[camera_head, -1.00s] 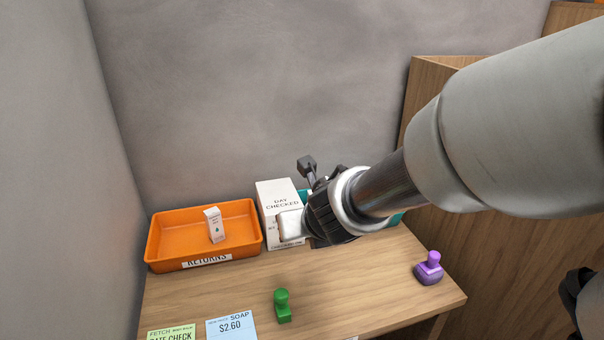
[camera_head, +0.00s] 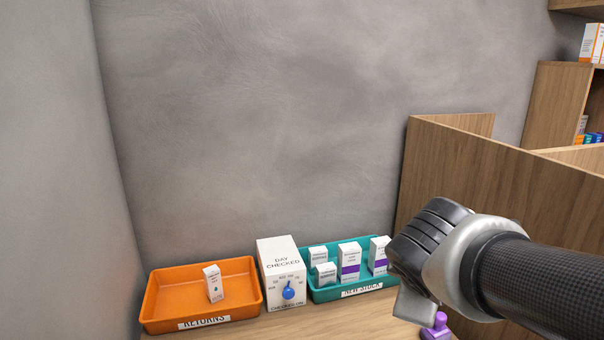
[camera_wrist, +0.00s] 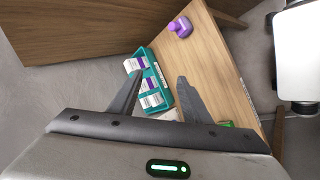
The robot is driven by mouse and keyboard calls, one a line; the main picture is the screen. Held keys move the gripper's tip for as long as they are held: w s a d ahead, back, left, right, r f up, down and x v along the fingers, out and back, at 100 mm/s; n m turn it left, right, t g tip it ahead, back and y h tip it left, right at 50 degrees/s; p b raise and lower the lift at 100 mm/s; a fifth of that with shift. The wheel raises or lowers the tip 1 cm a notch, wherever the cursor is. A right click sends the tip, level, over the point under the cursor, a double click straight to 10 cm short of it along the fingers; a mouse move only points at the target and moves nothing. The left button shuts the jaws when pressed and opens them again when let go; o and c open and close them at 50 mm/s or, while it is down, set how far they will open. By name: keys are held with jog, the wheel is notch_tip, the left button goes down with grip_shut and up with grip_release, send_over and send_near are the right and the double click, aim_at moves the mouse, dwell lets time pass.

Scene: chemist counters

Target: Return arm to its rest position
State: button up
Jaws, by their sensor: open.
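My gripper shows in the wrist view (camera_wrist: 155,95) with its two fingers spread apart and nothing between them. The counter (camera_wrist: 215,65) and part of the teal tray lie beyond the fingers. In the head view my arm's wrist end is at the right, in front of the wooden partition and beside the teal tray; the fingertips are hard to make out there.
An orange returns tray (camera_head: 165,303) holds a small white box (camera_head: 213,284). A white day-checked box with a blue dial (camera_head: 280,262) stands beside it. The teal new-stock tray (camera_head: 345,290) holds several boxes. A purple stamp (camera_head: 436,329) and a wooden partition (camera_head: 450,170) are at right.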

jog(key=s+a+m+g+y+p, duration=0.1)
jog(key=s+a+m+g+y, duration=0.3)
jog(key=s+m, duration=0.8)
notch_tip(320, 180, up, 13)
jog(key=w+t+p, duration=0.1)
jog(key=p, duration=1.2)
jog(key=shift+w+a+h, duration=0.15)
jog(key=shift+a+h, duration=0.15)
jog(key=shift+a, duration=0.05)
